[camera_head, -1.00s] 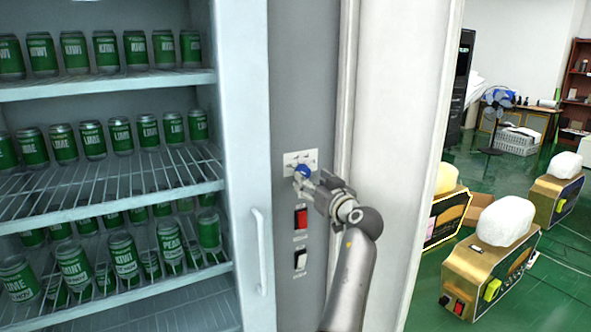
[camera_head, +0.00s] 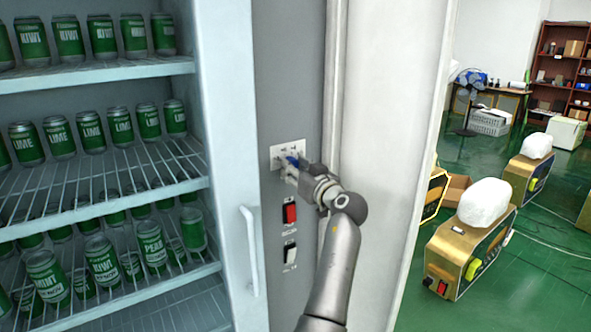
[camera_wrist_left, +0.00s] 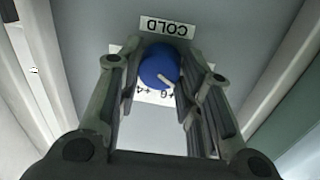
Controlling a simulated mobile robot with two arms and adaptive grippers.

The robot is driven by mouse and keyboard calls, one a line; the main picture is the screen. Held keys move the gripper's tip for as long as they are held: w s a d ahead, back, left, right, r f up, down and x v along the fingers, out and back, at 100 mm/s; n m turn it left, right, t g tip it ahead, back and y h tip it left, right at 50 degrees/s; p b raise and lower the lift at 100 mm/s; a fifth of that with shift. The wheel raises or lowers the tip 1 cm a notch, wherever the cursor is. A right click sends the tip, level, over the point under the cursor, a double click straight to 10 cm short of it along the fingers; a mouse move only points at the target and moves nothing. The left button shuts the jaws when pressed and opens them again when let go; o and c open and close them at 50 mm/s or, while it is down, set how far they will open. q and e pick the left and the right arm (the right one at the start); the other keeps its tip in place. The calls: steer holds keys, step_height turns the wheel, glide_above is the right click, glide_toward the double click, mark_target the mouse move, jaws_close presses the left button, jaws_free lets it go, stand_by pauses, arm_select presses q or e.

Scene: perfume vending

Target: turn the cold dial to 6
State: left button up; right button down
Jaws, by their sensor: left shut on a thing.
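The blue cold dial (camera_head: 293,161) sits on a white scale plate (camera_head: 277,155) on the grey panel beside the glass-front cabinet. My left gripper (camera_head: 289,171) is at the dial, and its fingers partly hide it in the head view. In the left wrist view the dial (camera_wrist_left: 160,66) is between the fingertips of my left gripper (camera_wrist_left: 156,74), which is shut on it. The upside-down COLD label (camera_wrist_left: 166,27) is above the dial there. The dial's white mark points to the lower right, near partly hidden scale numbers; the exact number is unclear. My right gripper is not in view.
A red switch (camera_head: 290,213) and a black-and-white switch (camera_head: 290,252) are below the dial. A vertical door handle (camera_head: 250,250) stands to the left. Shelves of green cans fill the cabinet. Gold machines (camera_head: 470,250) stand on the green floor at right.

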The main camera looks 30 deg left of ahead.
arm_select(q)
steer(key=c, duration=0.3)
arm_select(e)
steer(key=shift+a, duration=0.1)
arm_select(q)
steer(key=shift+m, duration=0.3)
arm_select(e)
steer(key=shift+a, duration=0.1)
arm_select(q)
steer(key=shift+r+m+g+p, duration=0.15)
steer(key=shift+m+p, duration=0.45)
steer(key=shift+m, duration=1.1)
steer(key=shift+r+m+g+p, duration=0.15)
steer(key=shift+m+p, duration=0.4)
steer(key=shift+m, duration=1.15)
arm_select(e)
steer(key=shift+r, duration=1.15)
arm_select(q)
steer(key=shift+f, duration=0.1)
